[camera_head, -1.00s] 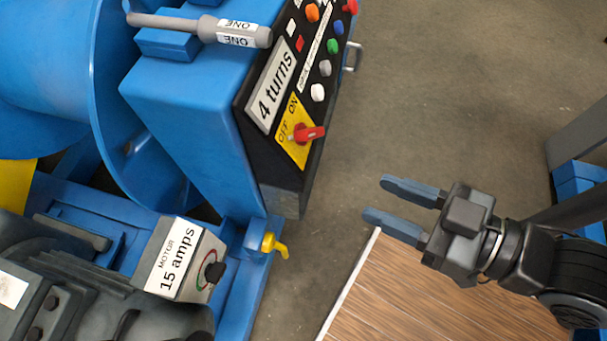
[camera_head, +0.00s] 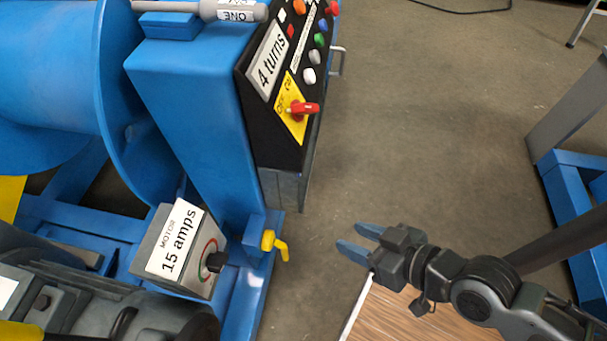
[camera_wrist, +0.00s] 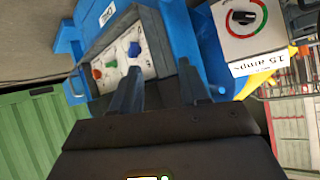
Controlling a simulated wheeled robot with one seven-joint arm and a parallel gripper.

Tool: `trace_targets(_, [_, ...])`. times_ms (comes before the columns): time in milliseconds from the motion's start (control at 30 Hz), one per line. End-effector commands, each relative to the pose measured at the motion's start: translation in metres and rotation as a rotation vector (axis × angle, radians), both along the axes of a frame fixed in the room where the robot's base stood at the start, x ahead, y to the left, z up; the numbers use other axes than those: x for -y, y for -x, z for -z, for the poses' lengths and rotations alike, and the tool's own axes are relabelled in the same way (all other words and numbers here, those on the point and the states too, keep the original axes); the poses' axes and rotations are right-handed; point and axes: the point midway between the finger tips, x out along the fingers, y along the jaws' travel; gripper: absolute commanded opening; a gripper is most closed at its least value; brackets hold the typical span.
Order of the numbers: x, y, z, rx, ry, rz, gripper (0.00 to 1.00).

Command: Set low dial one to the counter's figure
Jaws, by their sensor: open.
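The counter's plate reading "4 turns" (camera_head: 267,62) is on the black sloped panel of the blue machine. A box marked "MOTOR 15 amps" (camera_head: 174,238) with a black dial knob (camera_head: 216,262) in a red and green ring stands lower left; its knob also shows in the wrist view (camera_wrist: 243,17). I cannot make out a dial labelled low one. A grey handle marked "ONE" (camera_head: 236,13) lies at the top. My gripper (camera_head: 350,237) is open and empty, right of the machine, apart from panel and box. In the wrist view its fingers (camera_wrist: 160,90) overlap the panel.
The panel carries coloured knobs (camera_head: 309,76) and a red switch (camera_head: 304,108) on a yellow OFF/ON plate. A yellow tap (camera_head: 273,244) juts from the machine's side. Grey floor (camera_head: 430,130) lies open right of it. A blue frame (camera_head: 570,210) stands at far right.

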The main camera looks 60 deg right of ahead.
Motion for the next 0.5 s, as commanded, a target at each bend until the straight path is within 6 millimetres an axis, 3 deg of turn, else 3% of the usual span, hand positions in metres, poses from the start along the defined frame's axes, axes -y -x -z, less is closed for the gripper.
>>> trace_targets(33, [0.004, -0.005, 0.018, -0.012, -0.02, 0.015, 0.45])
trace_targets(267, [0.016, -0.035, 0.092, -0.068, -0.172, 0.039, 0.45])
trace_targets(400, [0.035, -0.071, 0.137, -0.045, -0.31, 0.008, 0.45])
trace_targets(500, [0.054, -0.097, 0.155, 0.022, -0.398, -0.046, 0.45])
